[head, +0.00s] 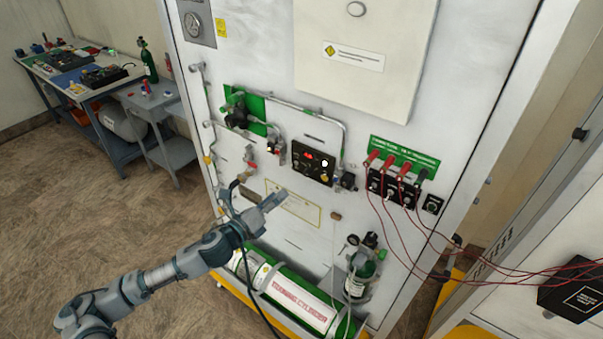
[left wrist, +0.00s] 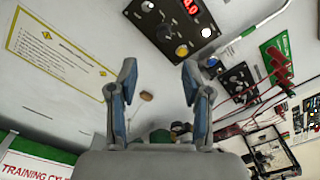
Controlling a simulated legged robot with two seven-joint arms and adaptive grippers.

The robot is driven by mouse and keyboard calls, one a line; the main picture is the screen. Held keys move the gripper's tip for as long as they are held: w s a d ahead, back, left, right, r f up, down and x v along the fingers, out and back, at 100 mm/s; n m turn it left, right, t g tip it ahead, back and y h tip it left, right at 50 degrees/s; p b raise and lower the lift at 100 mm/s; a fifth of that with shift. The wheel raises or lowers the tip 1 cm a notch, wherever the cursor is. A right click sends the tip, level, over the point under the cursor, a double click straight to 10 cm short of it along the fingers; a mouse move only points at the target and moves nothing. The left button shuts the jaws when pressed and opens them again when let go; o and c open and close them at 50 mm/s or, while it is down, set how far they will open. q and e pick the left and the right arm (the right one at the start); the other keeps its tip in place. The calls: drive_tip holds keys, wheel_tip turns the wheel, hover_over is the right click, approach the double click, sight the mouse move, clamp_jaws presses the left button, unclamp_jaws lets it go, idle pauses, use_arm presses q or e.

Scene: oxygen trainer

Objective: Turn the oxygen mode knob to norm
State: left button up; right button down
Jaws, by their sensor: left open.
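A black control panel (head: 313,163) with a red lit display is mounted on the white trainer cabinet, and it shows at the top of the left wrist view (left wrist: 135,14). It carries small dark knobs (left wrist: 165,31), a yellow round control (left wrist: 182,50) and a pale round one. The labels are too small to read, so I cannot tell which is the oxygen mode knob or where it points. My left gripper (head: 276,202) is in front of the cabinet, below and left of the panel. In the left wrist view its two fingers (left wrist: 159,85) are apart with nothing between them. My right gripper is not in view.
Green-and-white cylinders (head: 295,300) lie and stand at the cabinet's foot. Red leads (head: 410,215) run from sockets right of the panel across to the right. Valves and pipes (head: 238,112) are on the upper left. Workbenches (head: 95,85) stand back left; the left floor is clear.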

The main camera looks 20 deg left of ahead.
sight(306, 175)
use_arm(q)
drive_tip(key=x, duration=0.5)
drive_tip(key=d+p+x, duration=0.1)
drive_tip(key=x, duration=0.5)
drive_tip(key=shift+d+r+p, duration=0.1)
drive_tip(key=shift+p, duration=0.2)
drive_tip(key=shift+w, duration=0.1)
drive_tip(key=shift+a, duration=0.45)
drive_tip(key=c, duration=0.8)
drive_tip(key=shift+d, duration=0.15)
clamp_jaws()
drive_tip(key=shift+d, duration=0.1)
